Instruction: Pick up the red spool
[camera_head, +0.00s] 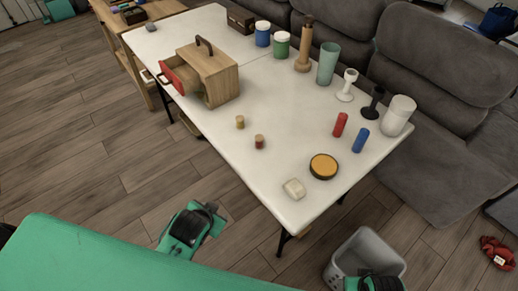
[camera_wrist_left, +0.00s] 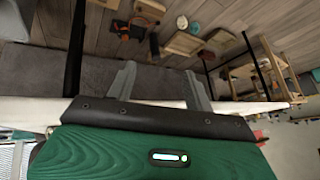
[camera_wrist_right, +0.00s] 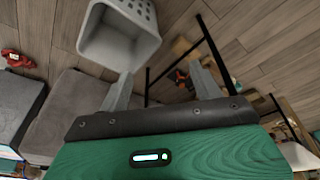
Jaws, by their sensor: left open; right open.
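A small spool with dark red winding (camera_head: 259,142) stands on the white table (camera_head: 285,185), near its left long edge. A similar yellowish spool (camera_head: 240,122) stands just behind it. My left gripper (camera_wrist_left: 162,80) is open and empty; in the head view its arm shows low, left of the table and well apart from the red spool. My right gripper (camera_wrist_right: 161,82) is open and empty; its arm shows at the bottom edge of the head view, by the grey basket. Neither wrist view clearly shows the red spool.
A wooden box (camera_head: 215,75) with a red-fronted open drawer stands behind the spools. A red cylinder (camera_head: 340,124), a blue cylinder (camera_head: 360,140), a round yellow-topped tin (camera_head: 323,166) and a pale block (camera_head: 294,188) lie to the right. A grey basket (camera_head: 372,247) stands on the floor.

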